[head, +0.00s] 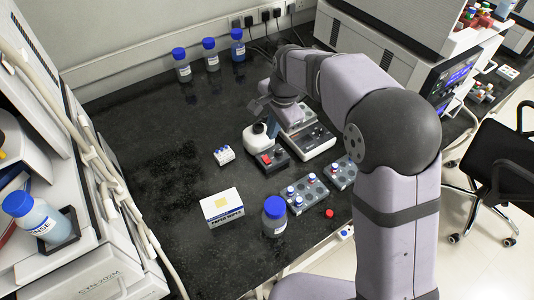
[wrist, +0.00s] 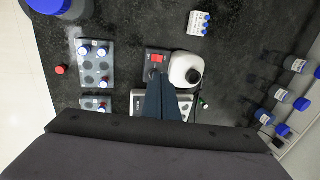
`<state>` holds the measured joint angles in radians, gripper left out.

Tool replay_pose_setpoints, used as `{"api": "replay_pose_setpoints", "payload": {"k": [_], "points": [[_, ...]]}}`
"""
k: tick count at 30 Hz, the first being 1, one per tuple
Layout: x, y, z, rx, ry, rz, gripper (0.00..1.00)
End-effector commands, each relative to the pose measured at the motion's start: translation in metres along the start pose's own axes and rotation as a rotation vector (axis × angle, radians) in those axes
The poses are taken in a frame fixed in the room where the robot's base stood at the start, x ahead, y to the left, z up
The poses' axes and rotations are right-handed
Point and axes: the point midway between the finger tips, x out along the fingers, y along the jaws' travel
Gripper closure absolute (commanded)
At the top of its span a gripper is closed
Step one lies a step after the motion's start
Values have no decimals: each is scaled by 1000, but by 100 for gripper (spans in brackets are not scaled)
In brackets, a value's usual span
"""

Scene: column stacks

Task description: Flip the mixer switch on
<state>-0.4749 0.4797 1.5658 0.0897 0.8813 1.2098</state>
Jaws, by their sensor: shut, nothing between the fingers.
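The mixer (head: 276,163) is a small dark box with a red switch (head: 266,159) on top and a white round cup-like head (head: 258,129) beside it. In the wrist view, the red switch (wrist: 157,58) and the white head (wrist: 186,70) lie just beyond my fingertips. I cannot tell which way the switch is set. My gripper (head: 270,133) points down over the mixer, close to the switch. Its blue-grey fingers (wrist: 159,77) are shut together with nothing between them. They hide part of the mixer's body in the wrist view, and I cannot tell if they touch it.
A white-grey instrument (head: 318,140) stands right beside the mixer. Vial racks (head: 303,201), a loose red cap (head: 329,213), a blue-capped bottle (head: 274,222) and a wipes box (head: 222,208) lie nearer. A small vial block (head: 224,155) is to the left. Bottles (head: 211,60) stand at the back.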

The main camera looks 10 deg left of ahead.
Motion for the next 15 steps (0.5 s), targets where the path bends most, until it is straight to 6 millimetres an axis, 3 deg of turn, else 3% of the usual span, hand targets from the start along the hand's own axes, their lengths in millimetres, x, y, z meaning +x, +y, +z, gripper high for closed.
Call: {"api": "replay_pose_setpoints", "payload": {"k": [15], "points": [[-1, -3, 0, 0, 0, 1, 100]]}}
